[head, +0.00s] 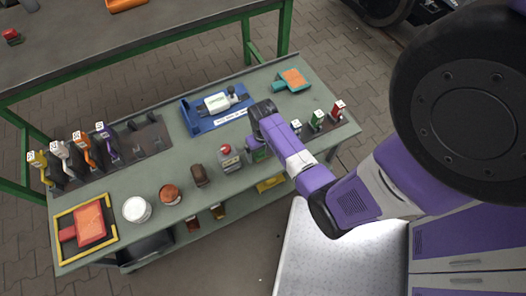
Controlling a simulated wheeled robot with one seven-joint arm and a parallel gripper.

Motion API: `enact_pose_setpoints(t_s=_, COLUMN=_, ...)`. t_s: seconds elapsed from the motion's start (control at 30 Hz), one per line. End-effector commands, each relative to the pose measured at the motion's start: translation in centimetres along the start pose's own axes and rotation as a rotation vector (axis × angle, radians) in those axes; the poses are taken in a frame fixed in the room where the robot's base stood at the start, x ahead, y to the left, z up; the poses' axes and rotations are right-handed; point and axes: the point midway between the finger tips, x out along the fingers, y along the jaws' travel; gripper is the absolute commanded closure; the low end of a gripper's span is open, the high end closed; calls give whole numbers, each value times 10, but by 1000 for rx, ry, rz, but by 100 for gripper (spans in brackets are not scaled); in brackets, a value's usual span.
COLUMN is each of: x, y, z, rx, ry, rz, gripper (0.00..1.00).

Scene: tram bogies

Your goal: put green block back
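A small green block-like item (318,118) with a white tag stands near the right end of the grey-green bench (190,170), between a whitish tagged item (297,126) and a red one (338,108). I cannot tell for sure that it is the task's green block. Another green patch (257,152) shows just below my forearm, partly hidden; I cannot tell what it is. My gripper (262,112) end is over the middle-right of the bench, at the front of the blue tray. Its fingers are hidden, so I cannot see whether it holds anything.
A red-capped bottle (229,158), brown items, a white tub (137,209) and a yellow-edged tray (59,244) line the front. Tagged tools stand in racks at left.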

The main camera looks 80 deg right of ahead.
Motion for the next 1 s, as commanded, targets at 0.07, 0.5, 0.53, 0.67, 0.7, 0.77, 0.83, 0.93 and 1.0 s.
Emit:
enact_pose_setpoints(t_s=0.07, x=0, y=0, z=0, rx=0, ry=0, rz=0, gripper=10)
enact_pose_setpoints(t_s=0.5, x=-26, y=0, z=-1, rx=-1, ry=3, rz=0, gripper=10)
enact_pose_setpoints(t_s=0.53, x=-31, y=0, z=-1, rx=-1, ry=4, rz=0, gripper=10)
enact_pose_setpoints(t_s=0.67, x=-59, y=0, z=-1, rx=-1, ry=4, rz=0, gripper=10)
enact_pose_setpoints(t_s=0.7, x=-68, y=0, z=-1, rx=-1, ry=4, rz=0, gripper=10)
enact_pose_setpoints(t_s=0.77, x=-79, y=0, z=-1, rx=-1, ry=4, rz=0, gripper=10)
enact_pose_setpoints(t_s=0.83, x=-92, y=0, z=-1, rx=-1, ry=3, rz=0, gripper=10)
enact_pose_setpoints(t_s=0.93, x=-106, y=0, z=-1, rx=0, ry=2, rz=0, gripper=10)
enact_pose_setpoints(t_s=1.0, x=-114, y=0, z=-1, rx=0, ry=2, rz=0, gripper=10)
